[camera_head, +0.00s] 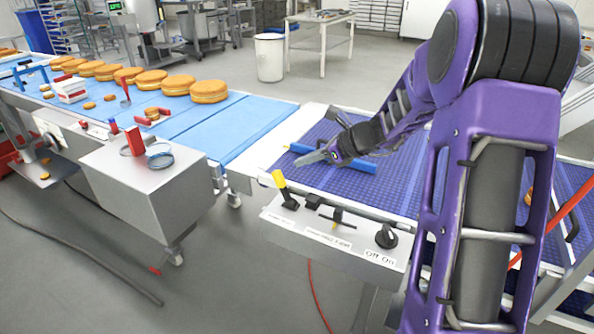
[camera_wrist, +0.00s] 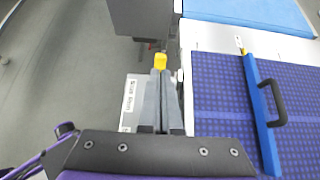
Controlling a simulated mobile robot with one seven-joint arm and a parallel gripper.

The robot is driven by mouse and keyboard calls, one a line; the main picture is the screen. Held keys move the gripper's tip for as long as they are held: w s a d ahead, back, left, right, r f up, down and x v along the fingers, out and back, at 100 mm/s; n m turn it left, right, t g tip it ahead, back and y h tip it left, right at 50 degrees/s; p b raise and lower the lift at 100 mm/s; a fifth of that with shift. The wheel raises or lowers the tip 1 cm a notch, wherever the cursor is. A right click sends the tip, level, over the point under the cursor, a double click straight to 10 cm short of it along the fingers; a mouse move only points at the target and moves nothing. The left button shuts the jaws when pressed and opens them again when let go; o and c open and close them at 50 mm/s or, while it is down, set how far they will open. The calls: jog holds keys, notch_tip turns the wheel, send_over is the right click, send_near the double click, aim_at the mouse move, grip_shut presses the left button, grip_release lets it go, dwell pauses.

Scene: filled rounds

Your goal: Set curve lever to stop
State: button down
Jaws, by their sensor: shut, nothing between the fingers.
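A lever with a yellow grip (camera_head: 280,181) stands on a black base at the left end of a white control panel. Its grip also shows in the wrist view (camera_wrist: 160,61), just beyond my fingertips. The label beside it (camera_wrist: 130,103) seems to read start and stop. In the head view the lever leans up and to the left. My gripper (camera_head: 304,160) is shut and empty, above the blue belt, up and right of the grip. In the wrist view the fingertips (camera_wrist: 159,76) line up with the grip; I cannot tell whether they touch it.
A blue bar (camera_wrist: 261,115) with a black handle (camera_wrist: 273,103) lies across the patterned belt (camera_wrist: 222,105). A steel box (camera_head: 147,185) stands left.

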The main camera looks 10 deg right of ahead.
notch_tip(320, 180, up, 6)
jog(key=s+d, duration=0.1)
jog(key=shift+s+d+f, duration=0.15)
jog(key=shift+s+d, duration=0.05)
jog(key=shift+d, duration=0.2)
